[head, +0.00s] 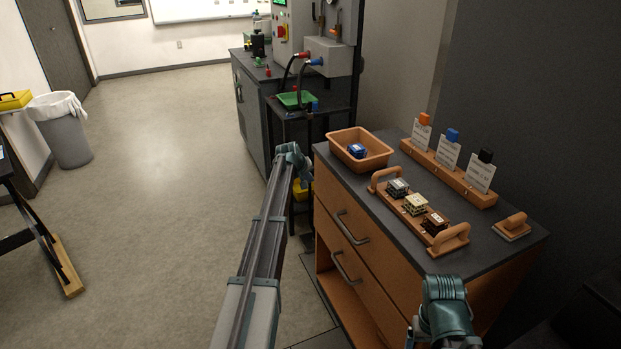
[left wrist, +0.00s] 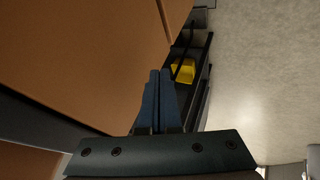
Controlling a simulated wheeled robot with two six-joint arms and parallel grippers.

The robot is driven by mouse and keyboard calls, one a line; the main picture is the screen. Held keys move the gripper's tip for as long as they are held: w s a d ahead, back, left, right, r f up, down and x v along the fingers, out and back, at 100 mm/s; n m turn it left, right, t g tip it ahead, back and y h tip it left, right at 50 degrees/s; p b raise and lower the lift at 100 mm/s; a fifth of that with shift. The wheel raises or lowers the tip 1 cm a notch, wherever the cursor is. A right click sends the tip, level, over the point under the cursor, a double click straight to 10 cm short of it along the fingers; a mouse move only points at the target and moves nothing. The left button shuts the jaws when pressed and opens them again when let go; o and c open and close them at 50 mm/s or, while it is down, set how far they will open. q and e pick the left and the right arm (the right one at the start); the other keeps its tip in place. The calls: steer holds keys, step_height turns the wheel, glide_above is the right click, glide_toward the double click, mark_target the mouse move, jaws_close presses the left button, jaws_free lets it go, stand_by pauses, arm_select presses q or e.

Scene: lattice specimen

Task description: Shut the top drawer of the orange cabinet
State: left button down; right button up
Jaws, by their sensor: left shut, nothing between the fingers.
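The orange cabinet (head: 480,268) with a dark top stands at the right in the head view. Its top drawer (head: 333,208) has a grey bar handle and looks close to flush with the cabinet front; I cannot tell whether a small gap is left. A second drawer (head: 366,288) with its own handle is below it. My left gripper (left wrist: 158,72) is shut and empty, its fingers close beside an orange panel (left wrist: 85,50) in the left wrist view; contact cannot be told. In the head view my left wrist is by the cabinet's far front corner.
On the cabinet top are an orange bin (head: 340,137) with a blue block, a handled tray (head: 455,240) with several specimens, a label rack (head: 452,172) and a small handled block (head: 514,223). A dark cart (head: 333,107) stands beyond.

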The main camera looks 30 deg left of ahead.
arm_select(q)
steer(key=s+a+p+v, duration=0.1)
steer(key=p+v, duration=0.7)
steer(key=v, duration=0.2)
steer(key=shift+s+a, duration=0.15)
steer(key=shift+s, duration=0.1)
arm_select(e)
step_height(320, 180, up, 8)
steer(key=shift+s+a, duration=0.15)
steer(key=shift+a, duration=0.3)
